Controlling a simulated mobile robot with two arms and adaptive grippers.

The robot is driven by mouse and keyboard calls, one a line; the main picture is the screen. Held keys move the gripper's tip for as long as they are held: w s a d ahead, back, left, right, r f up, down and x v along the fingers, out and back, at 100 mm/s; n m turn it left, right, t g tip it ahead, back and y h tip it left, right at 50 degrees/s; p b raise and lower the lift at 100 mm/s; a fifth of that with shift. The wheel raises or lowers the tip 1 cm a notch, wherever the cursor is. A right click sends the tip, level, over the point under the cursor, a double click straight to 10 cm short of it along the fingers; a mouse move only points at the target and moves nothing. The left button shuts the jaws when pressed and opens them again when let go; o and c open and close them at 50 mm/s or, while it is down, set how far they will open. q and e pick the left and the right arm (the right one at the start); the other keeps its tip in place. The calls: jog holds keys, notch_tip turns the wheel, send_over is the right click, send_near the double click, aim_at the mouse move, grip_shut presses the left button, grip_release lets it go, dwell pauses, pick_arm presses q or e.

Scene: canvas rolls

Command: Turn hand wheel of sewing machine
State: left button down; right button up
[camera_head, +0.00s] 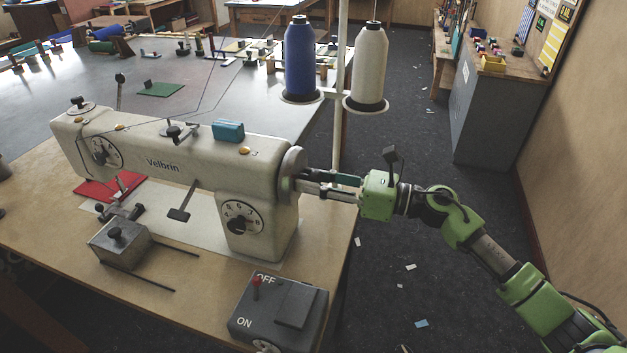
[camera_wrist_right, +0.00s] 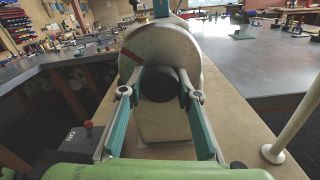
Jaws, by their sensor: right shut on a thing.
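The cream Velbrin sewing machine (camera_head: 185,150) stands on a wooden table. Its round hand wheel (camera_head: 291,172) is at its right end. In the right wrist view the hand wheel (camera_wrist_right: 190,50) faces the camera, with a red-brown mark at its upper left and a dark round hub (camera_wrist_right: 158,84) in the middle. My right gripper (camera_head: 304,184) reaches in from the right, level with the wheel. In the wrist view its two teal-padded fingers (camera_wrist_right: 160,88) lie on either side of the hub, shut on it. My left gripper is not in view.
A control box (camera_head: 278,312) marked OFF and ON, with a red lever, sits at the table's front right. A blue thread cone (camera_head: 299,60) and a white thread cone (camera_head: 369,68) stand behind the wheel on a pole stand. Open floor lies right of the table.

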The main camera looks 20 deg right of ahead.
jog(key=m, duration=0.2)
jog(key=shift+r+m, duration=0.1)
jog(key=shift+m, duration=0.3)
jog(key=m+p, duration=0.1)
jog(key=m, duration=0.2)
jog(key=shift+m, duration=0.3)
jog(key=m+p, duration=0.2)
jog(key=m, duration=0.1)
jog(key=shift+r+m, duration=0.15)
jog(key=shift+m, duration=0.25)
jog(key=m+p, duration=0.1)
jog(key=m, duration=0.2)
jog(key=shift+m+p, duration=0.3)
jog(key=shift+p, duration=0.1)
jog(key=m+p, duration=0.3)
jog(key=m, duration=0.4)
jog(key=shift+r+p, duration=0.15)
jog(key=shift+p, duration=0.25)
jog(key=m+p, duration=0.1)
jog(key=m, duration=0.2)
jog(key=shift+m+p, duration=0.3)
jog(key=shift+p, duration=0.05)
jog(key=shift+m+p, duration=0.6)
jog(key=shift+m, duration=0.9)
